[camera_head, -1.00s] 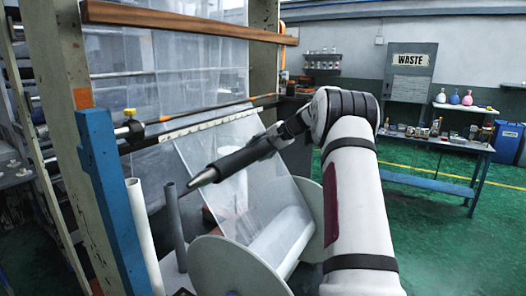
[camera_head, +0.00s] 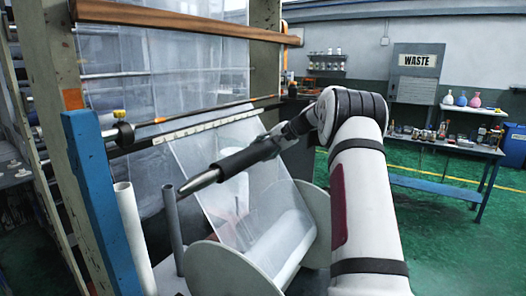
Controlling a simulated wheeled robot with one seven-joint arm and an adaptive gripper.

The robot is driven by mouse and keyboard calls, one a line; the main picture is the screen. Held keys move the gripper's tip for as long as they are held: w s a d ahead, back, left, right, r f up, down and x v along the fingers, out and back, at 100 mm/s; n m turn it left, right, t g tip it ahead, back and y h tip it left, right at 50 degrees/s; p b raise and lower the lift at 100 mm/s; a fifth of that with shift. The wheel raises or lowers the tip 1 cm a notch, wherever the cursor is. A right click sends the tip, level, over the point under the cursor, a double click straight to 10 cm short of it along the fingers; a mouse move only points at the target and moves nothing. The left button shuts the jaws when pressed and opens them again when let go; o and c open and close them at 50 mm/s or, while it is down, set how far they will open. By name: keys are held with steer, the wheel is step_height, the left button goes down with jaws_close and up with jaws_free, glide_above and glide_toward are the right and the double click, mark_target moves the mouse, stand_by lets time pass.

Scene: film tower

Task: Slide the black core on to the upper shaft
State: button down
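A black cylinder (camera_head: 243,160) runs diagonally in front of the clear film. A grey tapered tip (camera_head: 202,180), which looks like a shaft end, sticks out of its lower left end. Whether the cylinder is the black core around the upper shaft is not clear. My gripper (camera_head: 272,143) is at the cylinder's upper right end, small and dark against it. Its fingers cannot be told apart, and whether it touches or grips the cylinder is unclear. A dark grey tube (camera_head: 173,225) stands upright at lower left, beside a white tube (camera_head: 133,235).
A film roll with round pale flanges (camera_head: 222,270) lies below the cylinder. A blue-legged workbench (camera_head: 440,145) stands at right. Green floor (camera_head: 450,240) is clear at lower right.

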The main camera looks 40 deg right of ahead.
steer(key=shift+w+d+r+b, duration=0.15)
steer(key=shift+d+b, duration=0.25)
steer(key=shift+d, duration=0.4)
steer(key=c, duration=0.6)
jaws_free()
steer(key=shift+d, duration=0.1)
steer(key=shift+f, duration=0.2)
steer(key=shift+r, duration=0.1)
steer(key=v, duration=1.2)
steer(key=shift+w, duration=0.1)
